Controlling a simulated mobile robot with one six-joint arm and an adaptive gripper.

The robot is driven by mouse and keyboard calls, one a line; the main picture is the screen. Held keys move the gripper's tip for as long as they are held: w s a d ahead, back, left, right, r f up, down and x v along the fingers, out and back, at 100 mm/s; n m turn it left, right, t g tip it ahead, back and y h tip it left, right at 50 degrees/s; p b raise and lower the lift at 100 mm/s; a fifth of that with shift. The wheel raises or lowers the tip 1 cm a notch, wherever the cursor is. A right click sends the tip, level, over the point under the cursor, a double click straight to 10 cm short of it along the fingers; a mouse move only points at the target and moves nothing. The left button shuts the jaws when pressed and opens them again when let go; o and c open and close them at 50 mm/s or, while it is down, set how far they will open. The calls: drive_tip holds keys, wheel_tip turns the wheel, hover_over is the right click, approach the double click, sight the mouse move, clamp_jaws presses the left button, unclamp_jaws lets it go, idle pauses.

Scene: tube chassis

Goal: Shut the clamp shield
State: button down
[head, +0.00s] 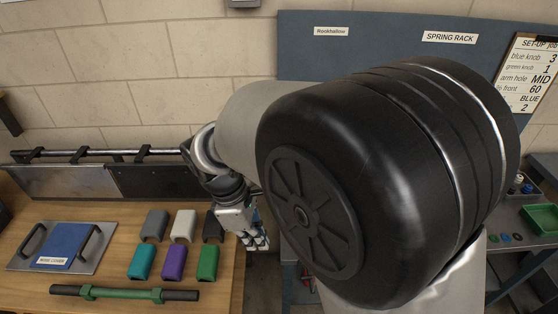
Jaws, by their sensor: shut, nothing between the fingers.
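I cannot pick out the clamp shield for certain; my own arm covers the middle and right of the head view. My gripper (259,244) points down at the right edge of the wooden bench (213,289). It is shut and empty, and stands just right of the coloured covers. A small blue part shows behind it, too hidden to name.
On the bench are grey, white, black, teal, purple and green covers (174,262), a green bar with black ends (124,293) and a handled metal tray (93,262) with a blue pad. A green bin (541,219) stands right.

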drive_tip(key=d+f+b, duration=0.4)
drive_tip(key=d+f, duration=0.2)
drive_tip(key=f, duration=0.4)
drive_tip(key=shift+s+b, duration=0.35)
drive_tip(key=shift+s, duration=0.05)
drive_tip(key=shift+d, duration=0.15)
